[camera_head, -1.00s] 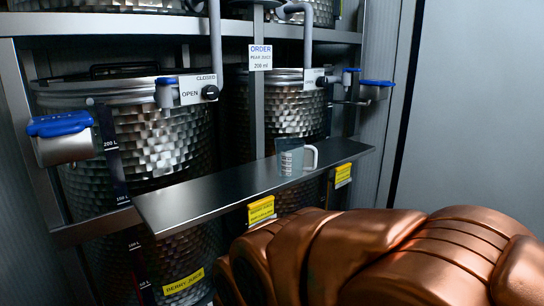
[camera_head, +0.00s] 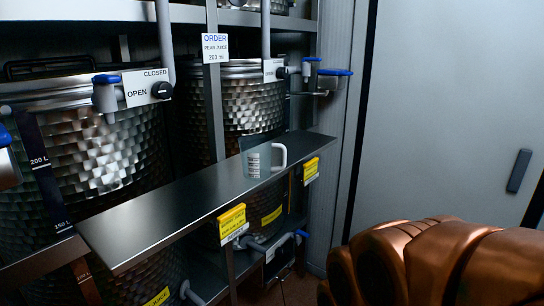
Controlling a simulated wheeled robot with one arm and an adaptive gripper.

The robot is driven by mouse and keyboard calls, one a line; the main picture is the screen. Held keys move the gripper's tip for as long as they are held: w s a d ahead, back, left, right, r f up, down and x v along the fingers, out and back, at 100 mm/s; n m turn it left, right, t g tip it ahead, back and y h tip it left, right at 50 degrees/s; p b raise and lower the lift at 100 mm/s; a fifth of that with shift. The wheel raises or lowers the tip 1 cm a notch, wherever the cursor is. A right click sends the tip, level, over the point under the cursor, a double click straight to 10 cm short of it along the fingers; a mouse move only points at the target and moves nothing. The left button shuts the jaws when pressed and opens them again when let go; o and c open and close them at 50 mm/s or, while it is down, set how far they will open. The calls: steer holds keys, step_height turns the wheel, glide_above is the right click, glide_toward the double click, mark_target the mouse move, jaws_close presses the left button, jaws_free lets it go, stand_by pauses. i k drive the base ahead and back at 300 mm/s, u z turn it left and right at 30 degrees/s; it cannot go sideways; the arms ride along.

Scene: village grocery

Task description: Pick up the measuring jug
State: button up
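The measuring jug (camera_head: 257,162) is a small clear jug with dark scale marks and a white handle on its right side. It stands upright on the narrow metal shelf (camera_head: 150,216) in front of the steel tanks, towards the shelf's right end. Nothing is touching it. My copper-coloured arm fills the lower right of the view, apart from the jug and the shelf. My gripper is not in view.
Two dimpled steel tanks (camera_head: 95,150) stand behind the shelf, with blue-handled taps and open/closed plates. An order card (camera_head: 215,48) reads pear juice, 200 ml. Yellow labels (camera_head: 232,219) hang under the shelf's front edge. A pale door (camera_head: 450,110) with a dark handle is at right.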

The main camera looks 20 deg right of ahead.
mark_target(255, 151)
steer(key=u, duration=0.25)
steer(key=i, duration=0.65)
steer(key=u, duration=0.4)
steer(key=k, duration=1.3)
steer(key=u, duration=0.2)
steer(key=i, duration=0.55)
steer(key=u, duration=0.55)
steer(key=i, duration=1.1)
steer(key=z, duration=0.7)
